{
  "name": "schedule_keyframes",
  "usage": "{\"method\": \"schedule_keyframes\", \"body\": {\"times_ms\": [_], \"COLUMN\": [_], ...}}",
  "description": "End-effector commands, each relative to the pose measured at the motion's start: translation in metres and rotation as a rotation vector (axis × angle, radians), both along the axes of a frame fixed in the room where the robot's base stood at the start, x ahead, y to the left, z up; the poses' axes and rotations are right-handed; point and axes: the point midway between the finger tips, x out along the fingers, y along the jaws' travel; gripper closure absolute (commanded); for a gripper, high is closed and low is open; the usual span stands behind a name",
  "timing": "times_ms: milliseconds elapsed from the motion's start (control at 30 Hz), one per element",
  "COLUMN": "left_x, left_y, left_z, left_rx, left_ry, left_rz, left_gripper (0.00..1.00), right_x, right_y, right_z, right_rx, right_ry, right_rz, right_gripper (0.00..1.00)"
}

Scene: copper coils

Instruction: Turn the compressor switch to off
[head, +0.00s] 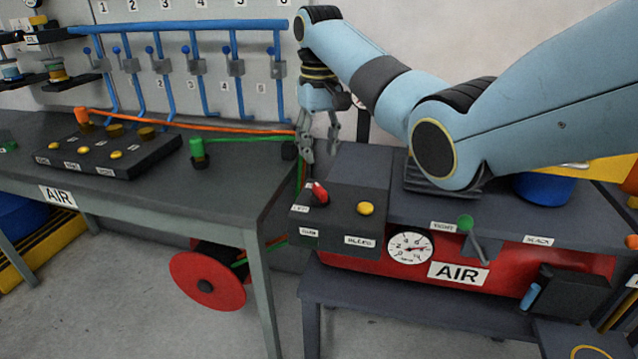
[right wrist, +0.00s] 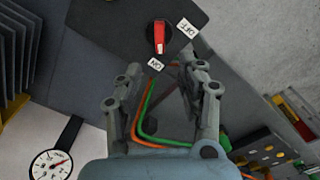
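The compressor switch is a red knob (head: 319,193) on the dark control box (head: 340,221) at the left end of the red compressor (head: 345,262). In the right wrist view the knob (right wrist: 159,37) has a white mark at its end toward the ON label (right wrist: 155,64); the OFF label (right wrist: 187,27) is to its upper right. My right gripper (head: 320,153) points down above and behind the knob. In the wrist view its two fingers (right wrist: 168,74) are spread apart with nothing between them, and the knob lies beyond the tips. My left gripper is out of view.
A yellow button (head: 366,208) sits beside the knob. A pressure gauge (head: 410,248) and a green-knobbed lever (head: 465,223) are on the compressor's front. The workbench (head: 225,190) is to the left, with orange and green hoses (head: 200,126) crossing behind.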

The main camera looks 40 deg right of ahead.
Motion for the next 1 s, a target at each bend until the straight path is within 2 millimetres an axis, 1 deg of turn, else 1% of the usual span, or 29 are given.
{"method": "schedule_keyframes", "body": {"times_ms": [33,200,300,433,600,833,867,1000], "left_x": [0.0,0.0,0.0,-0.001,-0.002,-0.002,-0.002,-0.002], "left_y": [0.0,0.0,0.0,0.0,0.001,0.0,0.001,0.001], "left_z": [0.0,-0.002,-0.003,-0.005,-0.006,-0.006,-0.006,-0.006], "left_rx": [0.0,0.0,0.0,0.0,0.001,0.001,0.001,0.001], "left_ry": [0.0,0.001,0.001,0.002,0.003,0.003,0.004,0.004], "left_rz": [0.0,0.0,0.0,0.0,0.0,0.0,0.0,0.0], "left_gripper": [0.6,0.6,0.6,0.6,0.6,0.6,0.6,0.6], "right_x": [-0.002,-0.001,-0.002,-0.001,-0.001,-0.001,-0.001,-0.001], "right_y": [0.0,0.0,0.0,0.0,0.0,0.0,0.0,0.0], "right_z": [-0.011,-0.046,-0.065,-0.081,-0.09,-0.091,-0.09,-0.09], "right_rx": [0.001,0.0,-0.001,-0.001,-0.001,-0.001,-0.001,-0.001], "right_ry": [0.005,0.004,0.003,0.002,0.0,0.0,0.0,-0.001], "right_rz": [0.0,0.0,0.0,0.0,0.001,0.001,0.001,0.001], "right_gripper": [0.62,0.62,0.62,0.62,0.62,0.62,0.64,0.82]}}
